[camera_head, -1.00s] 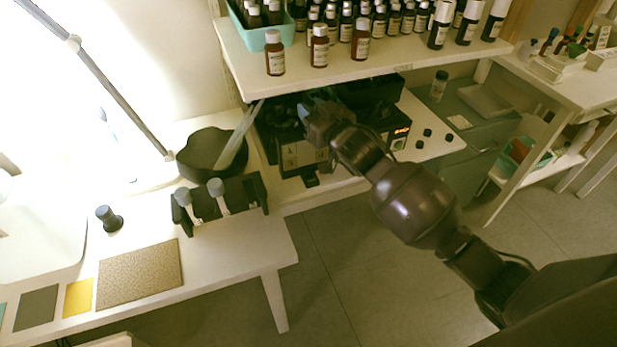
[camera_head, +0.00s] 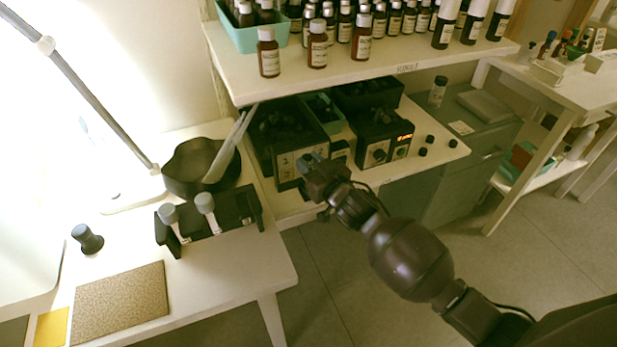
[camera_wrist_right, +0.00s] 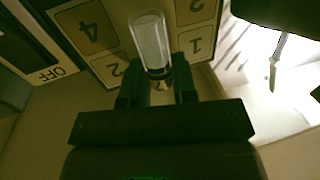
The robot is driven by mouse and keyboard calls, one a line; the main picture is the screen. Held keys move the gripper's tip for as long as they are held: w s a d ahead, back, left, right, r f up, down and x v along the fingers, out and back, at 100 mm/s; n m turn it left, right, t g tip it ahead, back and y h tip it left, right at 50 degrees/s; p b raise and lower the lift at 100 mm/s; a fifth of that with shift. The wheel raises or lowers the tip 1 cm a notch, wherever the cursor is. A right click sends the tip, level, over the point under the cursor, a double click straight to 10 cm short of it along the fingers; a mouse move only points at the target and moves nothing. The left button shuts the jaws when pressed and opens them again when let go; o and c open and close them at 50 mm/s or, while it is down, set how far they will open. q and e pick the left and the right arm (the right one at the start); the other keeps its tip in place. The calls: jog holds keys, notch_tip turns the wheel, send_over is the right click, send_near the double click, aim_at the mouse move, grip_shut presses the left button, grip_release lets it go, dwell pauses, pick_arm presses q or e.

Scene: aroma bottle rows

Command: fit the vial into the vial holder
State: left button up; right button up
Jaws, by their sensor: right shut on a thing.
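My right gripper (camera_head: 314,166) is in front of the black numbered box (camera_head: 290,164) under the shelf. In the right wrist view, the gripper (camera_wrist_right: 158,92) is shut on a clear vial (camera_wrist_right: 150,42) with whitish contents. The vial sticks out beyond the fingertips, in front of the box's numbered panel (camera_wrist_right: 112,40). A black rack (camera_head: 232,224), which looks like the vial holder, stands on the lower-left table. Two grey-capped white tubes (camera_head: 207,208) stand at its left part. My left gripper is not in view.
A black bowl (camera_head: 185,172) with a pale tool leaning in it stands behind the rack. The shelf (camera_head: 340,80) with several brown bottles overhangs the black devices. A dark grey stopper-like object (camera_head: 88,239) and a speckled mat (camera_head: 120,303) lie left and in front.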

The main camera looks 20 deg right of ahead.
notch_tip(320, 180, down, 5)
jog(key=shift+r+b, duration=0.1)
jog(key=shift+b, duration=0.6)
jog(key=shift+r, duration=0.15)
jog(key=o, duration=0.7)
jog(key=shift+f, duration=0.2)
jog(key=shift+o, duration=1)
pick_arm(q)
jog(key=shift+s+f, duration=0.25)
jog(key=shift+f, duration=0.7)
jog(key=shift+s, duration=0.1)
